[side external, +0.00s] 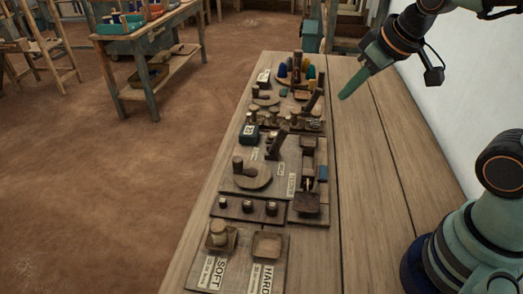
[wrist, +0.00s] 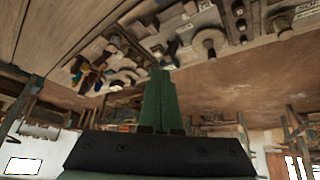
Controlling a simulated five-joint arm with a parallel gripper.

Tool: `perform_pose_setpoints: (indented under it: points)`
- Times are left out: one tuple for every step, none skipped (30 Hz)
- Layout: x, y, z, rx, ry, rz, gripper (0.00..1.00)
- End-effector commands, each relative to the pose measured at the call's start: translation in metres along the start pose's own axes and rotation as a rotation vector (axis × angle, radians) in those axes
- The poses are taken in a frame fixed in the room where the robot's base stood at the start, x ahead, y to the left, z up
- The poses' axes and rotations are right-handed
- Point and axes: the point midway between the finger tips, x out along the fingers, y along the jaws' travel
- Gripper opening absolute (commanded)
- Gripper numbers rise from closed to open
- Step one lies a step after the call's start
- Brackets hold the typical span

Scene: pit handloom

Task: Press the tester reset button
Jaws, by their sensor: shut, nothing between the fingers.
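My gripper (side external: 352,88) has green fingers, shut and empty, above the right part of the bench near its far end. In the wrist view the closed fingers (wrist: 159,98) point up at the picture's middle. A row of small dark knobs on a wooden strip (side external: 247,208) sits on the bench, left of and nearer than my gripper; it also shows in the wrist view (wrist: 240,24). A small dark blue box (side external: 249,134) with a white label lies farther along the bench. I cannot tell which part is the tester reset button. My gripper is apart from all of these.
Beyond the knobs is a board with a round wooden disc (side external: 252,175). Nearer are trays marked SOFT (side external: 219,239) and HARD (side external: 267,246). Upright levers (side external: 278,143) and coloured spools (side external: 294,73) stand farther back. The bench's right strip (side external: 370,190) is bare, with a white wall beside it.

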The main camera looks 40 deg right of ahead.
Motion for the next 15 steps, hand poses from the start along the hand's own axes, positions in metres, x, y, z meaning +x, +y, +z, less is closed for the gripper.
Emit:
perform_pose_setpoints:
  points:
    - [0.009, 0.001, -0.009, -0.032, 0.005, 0.0, 0.0]
    - [0.014, 0.001, -0.015, -0.053, 0.013, 0.001, 0.0]
    - [0.021, 0.002, -0.023, -0.081, 0.025, 0.003, 0.0]
    - [0.026, 0.002, -0.029, -0.101, 0.033, 0.004, 0.0]
    - [0.032, 0.003, -0.034, -0.122, 0.042, 0.006, 0.0]
    - [0.039, 0.004, -0.041, -0.15, 0.052, 0.008, 0.0]
    - [0.045, 0.004, -0.047, -0.171, 0.061, 0.01, 0.0]
    - [0.051, 0.004, -0.052, -0.191, 0.069, 0.012, 0.0]
    - [0.059, 0.005, -0.059, -0.218, 0.08, 0.016, 0.0]
    - [0.065, 0.005, -0.063, -0.24, 0.088, 0.018, 0.0]
    - [0.071, 0.006, -0.068, -0.26, 0.096, 0.021, 0.0]
    - [0.08, 0.006, -0.074, -0.287, 0.108, 0.025, 0.0]
    - [0.086, 0.006, -0.078, -0.308, 0.115, 0.028, 0.0]
    - [0.093, 0.007, -0.082, -0.328, 0.124, 0.031, 0.0]
    - [0.102, 0.007, -0.087, -0.355, 0.134, 0.036, 0.0]
